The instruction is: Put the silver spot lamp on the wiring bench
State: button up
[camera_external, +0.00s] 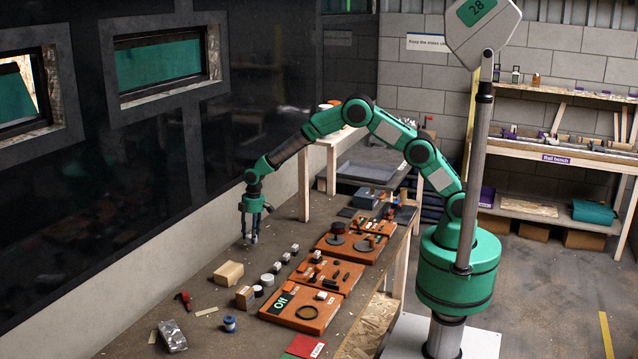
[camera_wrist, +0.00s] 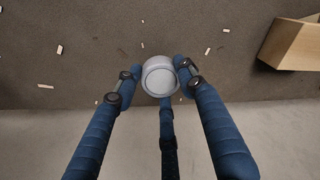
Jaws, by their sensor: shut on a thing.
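My gripper (camera_external: 252,228) points down over the far left part of the long brown bench (camera_external: 190,285). Its dark blue fingers are shut on a small round silver-grey thing, likely the silver spot lamp (camera_wrist: 159,75). In the wrist view the thing's pale round face sits between the fingertips. In the external view only a bit of it shows at the fingertips, close to the bench top; I cannot tell whether it touches. No sign that I can read names the wiring bench.
Orange boards with parts (camera_external: 326,272) lie along the bench's right side. A cardboard box (camera_external: 228,273), white cylinders (camera_external: 267,280), a red tool (camera_external: 184,298) and a blue spool (camera_external: 229,323) lie nearer. A bench with a purple label (camera_external: 555,158) stands at the back right. Bare bench lies around my gripper.

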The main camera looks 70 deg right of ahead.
dwell(0.3)
jog(key=shift+f+b, duration=0.4)
jog(key=shift+f, duration=1.45)
jog(key=shift+f, duration=0.15)
jog(key=o, duration=1.2)
jog(key=shift+c, duration=0.2)
jog(key=r+p, duration=0.1)
jog(key=r, duration=0.7)
jog(key=d+r+p, duration=0.1)
jog(key=r, duration=0.3)
jog(key=shift+s+r+p, duration=0.1)
jog(key=shift+s+p, duration=0.2)
jog(key=shift+s, duration=0.1)
jog(key=shift+r, duration=0.1)
